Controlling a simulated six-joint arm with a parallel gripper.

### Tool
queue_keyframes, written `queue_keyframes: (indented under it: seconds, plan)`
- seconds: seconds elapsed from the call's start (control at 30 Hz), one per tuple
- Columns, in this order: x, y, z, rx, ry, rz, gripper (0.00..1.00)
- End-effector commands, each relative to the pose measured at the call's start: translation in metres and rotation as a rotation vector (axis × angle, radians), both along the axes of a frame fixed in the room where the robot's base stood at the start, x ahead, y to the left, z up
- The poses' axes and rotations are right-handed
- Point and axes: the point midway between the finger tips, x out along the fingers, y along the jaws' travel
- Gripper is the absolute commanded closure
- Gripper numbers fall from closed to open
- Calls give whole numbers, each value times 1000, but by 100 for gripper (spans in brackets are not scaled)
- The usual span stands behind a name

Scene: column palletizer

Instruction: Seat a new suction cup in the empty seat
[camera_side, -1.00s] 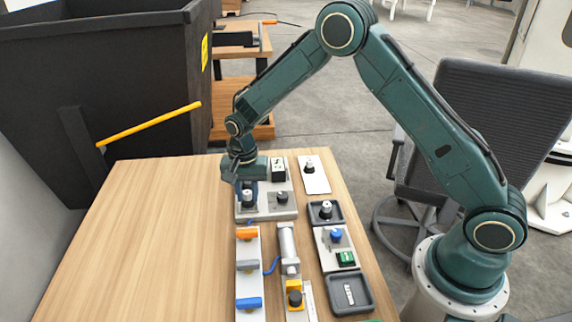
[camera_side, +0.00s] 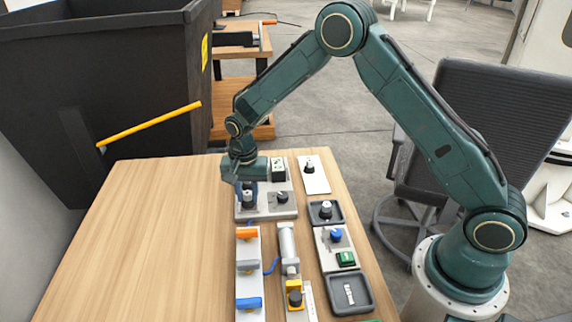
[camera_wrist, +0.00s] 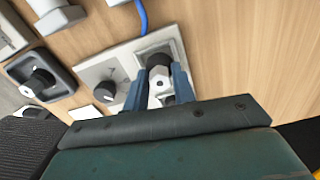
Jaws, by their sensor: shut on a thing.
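My gripper (camera_side: 248,197) is over the left front part of a grey plate (camera_side: 268,212) at the table's far side. In the wrist view its blue fingers (camera_wrist: 161,86) are shut on a suction cup (camera_wrist: 157,64) with a dark body and a pale fitting. The cup is within a square-framed seat (camera_wrist: 172,38) on the plate. I cannot tell whether it is fully down, as the fingers hide its sides. A dark knob-like part (camera_side: 282,197) stands beside it on the plate, also in the wrist view (camera_wrist: 105,90).
A black tray (camera_side: 340,216) holds another dark, pale-topped part. A white plate (camera_side: 318,184) with a similar part lies behind it. The table's left side is clear.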

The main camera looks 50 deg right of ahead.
Motion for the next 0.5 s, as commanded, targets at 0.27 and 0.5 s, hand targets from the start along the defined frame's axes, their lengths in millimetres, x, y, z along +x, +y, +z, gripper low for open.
queue_keyframes:
  seconds: [0.27,0.5]
  plan:
    - [0,0,-4,-1,1,0,96]
    - [0,0,-8,0,1,0,96]
